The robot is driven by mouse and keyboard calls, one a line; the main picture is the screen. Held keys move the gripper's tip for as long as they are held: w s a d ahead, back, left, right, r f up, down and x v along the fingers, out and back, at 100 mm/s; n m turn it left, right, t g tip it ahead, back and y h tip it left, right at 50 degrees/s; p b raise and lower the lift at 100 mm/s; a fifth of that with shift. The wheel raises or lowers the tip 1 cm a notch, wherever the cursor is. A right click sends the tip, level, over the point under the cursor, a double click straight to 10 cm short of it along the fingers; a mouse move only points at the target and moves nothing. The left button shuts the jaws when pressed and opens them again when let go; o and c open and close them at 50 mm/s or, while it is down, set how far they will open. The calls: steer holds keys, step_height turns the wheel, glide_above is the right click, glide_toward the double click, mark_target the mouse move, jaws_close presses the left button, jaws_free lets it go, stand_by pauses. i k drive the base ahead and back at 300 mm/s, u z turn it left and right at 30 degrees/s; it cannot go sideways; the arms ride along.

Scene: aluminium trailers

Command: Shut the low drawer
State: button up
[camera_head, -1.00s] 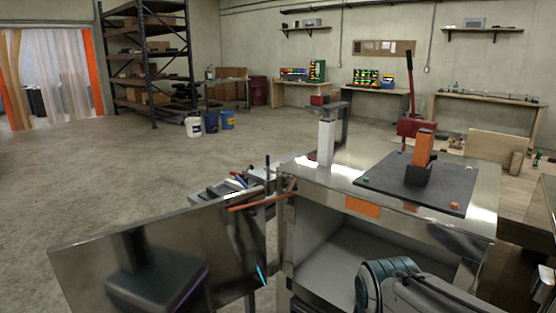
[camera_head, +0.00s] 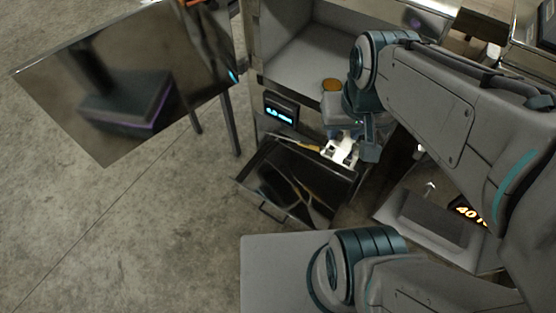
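The low drawer (camera_head: 262,172) is pulled out from the front of the metal cabinet, below a small dark panel with a lit blue display. Its inside is dark and shiny, with reflections and a thin orange-brown strip. A bar handle (camera_head: 274,216) runs along its front edge. My gripper (camera_head: 340,152), with pale fingers, is over the back right part of the drawer, near the cabinet front. I cannot tell whether it touches the drawer. Its fingers are small and pointed away from me, so their opening is unclear. My arm hides the right side of the cabinet.
A shiny door panel (camera_head: 125,88) stands swung out at the left. A grey unit with lit digits (camera_head: 430,218) is at the right. Concrete floor (camera_head: 150,235) is free at the left.

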mark_target(302, 189)
steer(key=z, duration=0.5)
steer(key=k, duration=1.15)
steer(key=u, duration=0.1)
steer(key=i, duration=0.75)
steer(key=u, duration=1.75)
steer(key=k, duration=0.4)
steer(key=z, duration=0.25)
steer(key=i, duration=0.35)
